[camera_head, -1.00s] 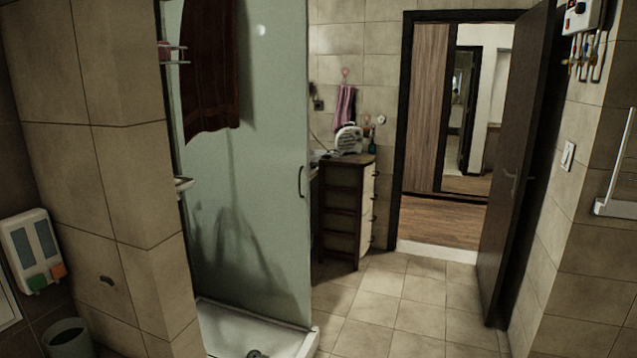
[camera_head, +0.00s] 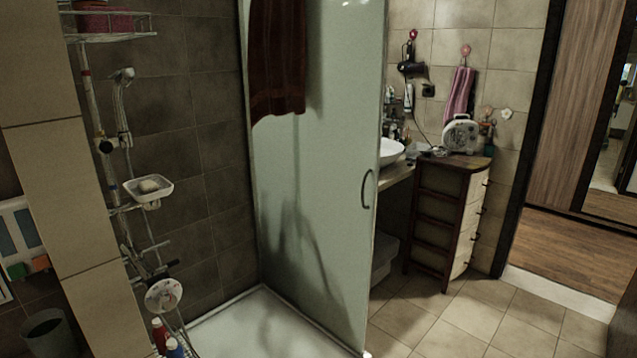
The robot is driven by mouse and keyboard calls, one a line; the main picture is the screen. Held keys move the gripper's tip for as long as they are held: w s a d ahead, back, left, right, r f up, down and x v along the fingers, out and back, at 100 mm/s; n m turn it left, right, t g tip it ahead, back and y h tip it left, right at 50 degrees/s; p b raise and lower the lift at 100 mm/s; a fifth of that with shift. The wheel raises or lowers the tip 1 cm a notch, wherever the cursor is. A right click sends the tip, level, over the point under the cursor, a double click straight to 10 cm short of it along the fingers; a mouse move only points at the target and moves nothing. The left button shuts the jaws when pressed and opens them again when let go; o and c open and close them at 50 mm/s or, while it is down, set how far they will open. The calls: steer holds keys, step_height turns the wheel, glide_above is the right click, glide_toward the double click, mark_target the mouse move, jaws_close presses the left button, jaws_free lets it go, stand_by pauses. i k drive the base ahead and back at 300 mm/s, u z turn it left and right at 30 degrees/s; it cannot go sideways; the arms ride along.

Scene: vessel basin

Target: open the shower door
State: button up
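The shower door (camera_head: 325,190) is a tall frosted glass panel in the middle of the head view. A small dark curved handle (camera_head: 366,189) is on its right edge. A dark red towel (camera_head: 277,60) hangs over the upper part of the glass. A white shower tray (camera_head: 270,325) lies at its foot. From this angle I cannot tell for sure whether the panel is shut or ajar. My gripper is not in view.
A shower rack with a soap dish (camera_head: 148,189) and bottles (camera_head: 160,335) stands at the left. A drawer cabinet (camera_head: 438,225) and a basin (camera_head: 391,151) are behind the glass. Tiled floor (camera_head: 480,315) is clear at the lower right. A doorway opens at the right.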

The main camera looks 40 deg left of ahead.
mark_target(337, 138)
steer(key=u, duration=0.85)
steer(key=i, duration=0.85)
steer(key=u, duration=0.8)
